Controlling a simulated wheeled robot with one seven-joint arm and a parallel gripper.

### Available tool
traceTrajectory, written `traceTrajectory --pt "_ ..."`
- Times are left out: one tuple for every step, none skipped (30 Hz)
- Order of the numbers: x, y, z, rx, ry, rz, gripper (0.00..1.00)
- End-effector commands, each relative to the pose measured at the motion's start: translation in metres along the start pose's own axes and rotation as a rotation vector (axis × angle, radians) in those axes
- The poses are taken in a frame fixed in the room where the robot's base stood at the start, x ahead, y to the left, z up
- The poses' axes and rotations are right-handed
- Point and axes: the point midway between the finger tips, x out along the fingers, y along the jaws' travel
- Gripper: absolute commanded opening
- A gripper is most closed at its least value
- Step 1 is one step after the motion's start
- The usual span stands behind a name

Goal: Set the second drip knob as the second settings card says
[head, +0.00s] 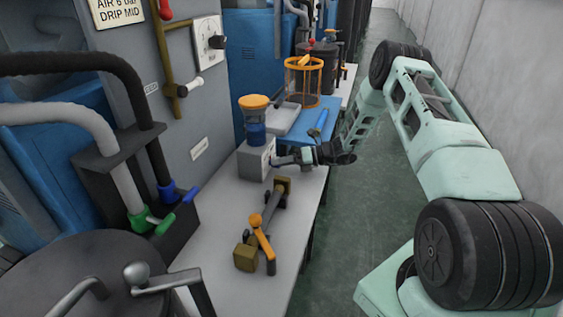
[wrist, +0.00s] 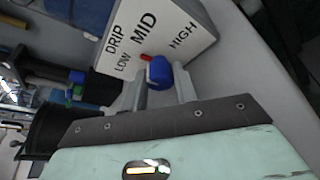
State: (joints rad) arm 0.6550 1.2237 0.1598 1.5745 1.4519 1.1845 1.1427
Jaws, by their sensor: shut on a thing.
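A settings card (head: 117,10) at the top left of the head view reads AIR 6 Bar, DRIP MID. The pale drip box (head: 252,161) stands on the bench, with a blue and orange reservoir on top. In the wrist view its sloping face (wrist: 185,22) reads DRIP, LOW, MID, HIGH. The blue drip knob (wrist: 158,72) has a red pointer (wrist: 145,57) that points up-left, roughly between LOW and MID. My gripper (wrist: 162,88) has a finger on each side of the knob and is shut on it. In the head view my gripper (head: 277,161) hides the knob.
A brass and black fitting with an orange lever (head: 262,238) lies on the bench in front of the box. Hoses with green and blue handles (head: 150,218) stand at left. An orange cage (head: 303,80) stands farther back. The green aisle floor (head: 345,220) is clear.

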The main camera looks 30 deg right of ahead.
Motion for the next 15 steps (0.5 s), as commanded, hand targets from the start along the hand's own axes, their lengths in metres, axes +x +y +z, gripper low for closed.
traceTrajectory --pt "-0.0008 -0.0004 -0.0007 0.006 0.000 0.002 0.06" --pt "-0.0008 -0.0005 -0.0008 0.008 0.000 0.003 0.06" --pt "-0.0008 -0.0005 -0.0008 0.010 0.000 0.003 0.06" --pt "-0.0008 -0.0006 -0.0009 0.012 0.000 0.004 0.06" --pt "-0.0008 -0.0005 -0.0009 0.013 0.000 0.004 0.06" --pt "-0.0008 -0.0006 -0.0010 0.013 0.000 0.004 0.06" --pt "-0.0008 -0.0006 -0.0010 0.014 0.000 0.004 0.06" --pt "-0.0008 -0.0006 -0.0011 0.014 0.000 0.004 0.06" --pt "-0.0008 -0.0006 -0.0011 0.013 0.000 0.004 0.06" --pt "-0.0008 -0.0006 -0.0011 0.013 0.000 0.004 0.06" --pt "-0.0008 -0.0006 -0.0011 0.013 0.000 0.004 0.06" --pt "-0.0008 -0.0006 -0.0012 0.013 0.000 0.004 0.06" --pt "-0.0008 -0.0006 -0.0012 0.013 0.000 0.004 0.06" --pt "-0.0008 -0.0006 -0.0012 0.013 0.000 0.004 0.06" --pt "-0.0008 -0.0006 -0.0012 0.013 0.000 0.004 0.37"
